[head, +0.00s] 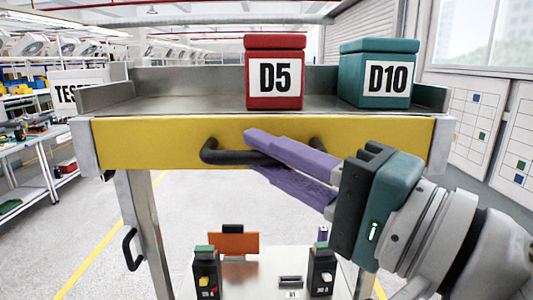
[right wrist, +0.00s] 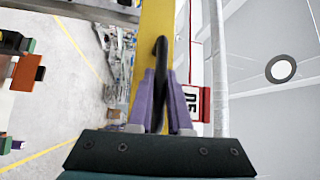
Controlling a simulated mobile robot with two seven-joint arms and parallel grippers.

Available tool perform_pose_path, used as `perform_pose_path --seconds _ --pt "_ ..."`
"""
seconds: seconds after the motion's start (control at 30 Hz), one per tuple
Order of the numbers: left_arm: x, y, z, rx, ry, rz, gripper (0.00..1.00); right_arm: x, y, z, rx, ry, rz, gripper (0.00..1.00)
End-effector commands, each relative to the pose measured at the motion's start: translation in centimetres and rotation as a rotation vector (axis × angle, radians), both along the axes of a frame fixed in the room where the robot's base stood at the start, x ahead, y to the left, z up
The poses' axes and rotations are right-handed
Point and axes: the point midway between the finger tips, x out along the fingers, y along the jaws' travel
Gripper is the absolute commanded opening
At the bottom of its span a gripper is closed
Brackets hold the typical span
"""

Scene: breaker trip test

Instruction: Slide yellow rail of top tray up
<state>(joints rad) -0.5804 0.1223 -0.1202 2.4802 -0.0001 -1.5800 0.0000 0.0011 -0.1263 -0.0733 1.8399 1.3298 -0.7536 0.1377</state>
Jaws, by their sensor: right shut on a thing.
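The yellow rail (head: 150,142) runs across the front of the metal top tray (head: 190,88), with a black handle (head: 222,157) on its face. My right gripper (head: 252,152) reaches in from the right, and its purple fingers are shut on the black handle. In the right wrist view, the handle (right wrist: 161,70) stands between the two fingers (right wrist: 161,100), against the yellow rail (right wrist: 152,20). The fingers hide part of the handle in the head view. My left gripper is in neither view.
A red D5 box (head: 275,72) and a teal D10 box (head: 380,73) stand on the top tray. Below is a lower surface (head: 265,270) with two black breaker-like units and an orange piece (head: 234,243). A black side handle (head: 131,248) hangs at left. Open floor lies around.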

Motion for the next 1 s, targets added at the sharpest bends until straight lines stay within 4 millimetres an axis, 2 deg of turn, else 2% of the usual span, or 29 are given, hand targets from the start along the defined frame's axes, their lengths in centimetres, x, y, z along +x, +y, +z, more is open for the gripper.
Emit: perform_pose_path --seconds 0.73,0.83,1.0 --pt "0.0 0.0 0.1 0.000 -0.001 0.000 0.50 0.0 0.0 0.0 -0.001 0.001 0.000 0.00" --pt "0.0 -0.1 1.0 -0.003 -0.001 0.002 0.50 0.0 0.0 1.3 -0.003 -0.002 -0.001 0.00" --pt "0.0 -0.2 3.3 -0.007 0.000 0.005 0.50 0.0 0.0 4.8 -0.002 -0.005 0.001 0.00"
